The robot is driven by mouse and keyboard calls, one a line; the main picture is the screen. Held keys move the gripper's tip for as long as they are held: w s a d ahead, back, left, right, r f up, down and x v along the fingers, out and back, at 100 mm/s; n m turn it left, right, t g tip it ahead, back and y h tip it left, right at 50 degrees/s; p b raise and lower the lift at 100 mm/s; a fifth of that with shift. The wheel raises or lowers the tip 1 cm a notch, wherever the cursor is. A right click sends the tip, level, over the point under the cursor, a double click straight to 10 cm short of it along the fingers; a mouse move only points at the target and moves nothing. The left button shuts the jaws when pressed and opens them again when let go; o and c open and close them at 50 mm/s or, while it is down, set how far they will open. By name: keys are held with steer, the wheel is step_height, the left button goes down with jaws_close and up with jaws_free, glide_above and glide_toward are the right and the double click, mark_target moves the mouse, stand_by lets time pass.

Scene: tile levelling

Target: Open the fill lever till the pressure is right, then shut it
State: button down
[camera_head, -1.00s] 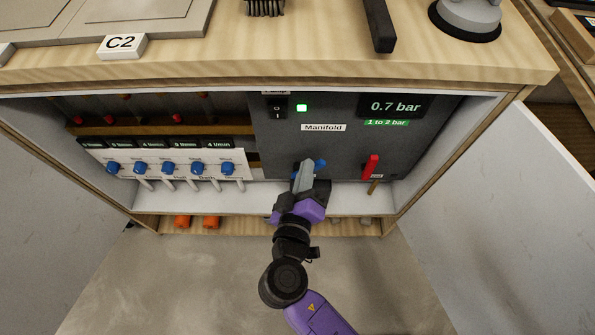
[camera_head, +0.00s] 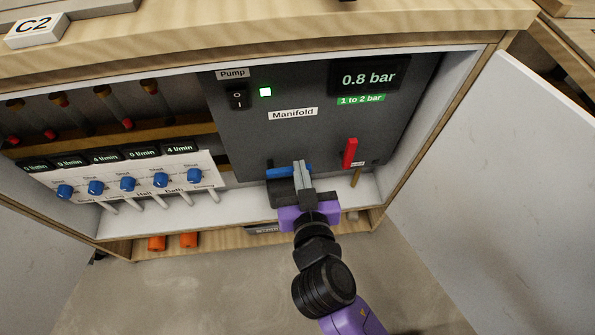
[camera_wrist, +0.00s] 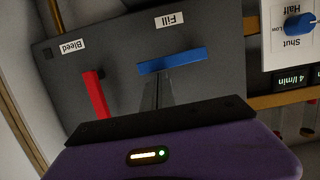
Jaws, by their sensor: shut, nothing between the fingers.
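The blue fill lever (camera_head: 282,172) sits low on the grey manifold panel and lies nearly level across it. In the wrist view the lever (camera_wrist: 172,61) is under a "Fill" label. My gripper (camera_head: 303,168) is shut and empty, its fingertips at the lever and covering part of it in the head view. In the wrist view the fingers (camera_wrist: 158,84) end just at the lever's lower edge; I cannot tell whether they touch it. The pressure display (camera_head: 369,78) reads 0.8 bar, above a green "1 to 2 bar" label (camera_head: 361,99).
A red bleed lever (camera_head: 350,153) stands upright to the right of the fill lever. Several blue knobs (camera_head: 127,184) line the left. An open cabinet door (camera_head: 490,180) flanks the right.

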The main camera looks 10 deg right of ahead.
steer(key=shift+d+f+m, duration=0.1)
steer(key=shift+f+m, duration=0.2)
stand_by(0.4)
